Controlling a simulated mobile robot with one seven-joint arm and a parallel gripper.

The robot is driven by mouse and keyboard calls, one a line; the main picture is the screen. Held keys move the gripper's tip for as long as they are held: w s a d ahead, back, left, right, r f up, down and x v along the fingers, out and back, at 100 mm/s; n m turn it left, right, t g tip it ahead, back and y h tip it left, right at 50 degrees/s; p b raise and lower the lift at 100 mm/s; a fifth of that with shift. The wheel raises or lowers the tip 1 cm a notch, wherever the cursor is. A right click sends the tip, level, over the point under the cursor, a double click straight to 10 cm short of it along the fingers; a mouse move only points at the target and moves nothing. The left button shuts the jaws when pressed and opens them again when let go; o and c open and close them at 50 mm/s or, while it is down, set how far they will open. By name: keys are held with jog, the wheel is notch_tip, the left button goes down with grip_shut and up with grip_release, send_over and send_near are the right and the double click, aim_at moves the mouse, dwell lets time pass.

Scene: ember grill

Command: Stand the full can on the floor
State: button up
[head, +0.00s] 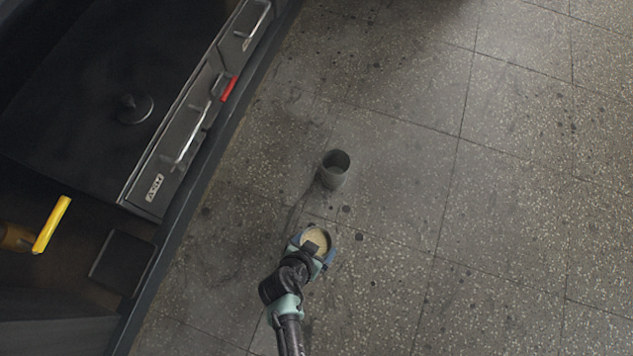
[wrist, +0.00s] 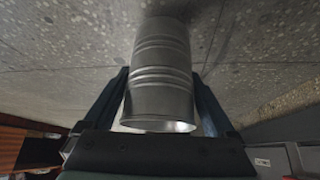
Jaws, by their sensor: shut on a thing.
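A ribbed metal can (wrist: 160,62) fills the middle of the wrist view, between my gripper's two dark blue fingers (wrist: 160,75). In the head view my gripper (head: 312,248) is shut around the same can (head: 318,238), whose open top shows a pale tan filling. The can looks about upright. Its base is not clear in either view, so I cannot tell whether it touches the floor. The stone-tiled floor (head: 400,215) lies below and around it.
A dark, empty-looking open can (head: 335,170) stands on the floor just beyond my gripper. A grill counter with drawers (head: 170,150), a red handle (head: 229,88) and a yellow-handled object (head: 52,224) is on the left. The floor to the right is clear.

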jog(key=shift+f+b, duration=0.5)
jog(key=shift+f, duration=0.55)
jog(key=shift+f, duration=0.2)
jog(key=o, duration=1.6)
jog(key=shift+c, duration=0.2)
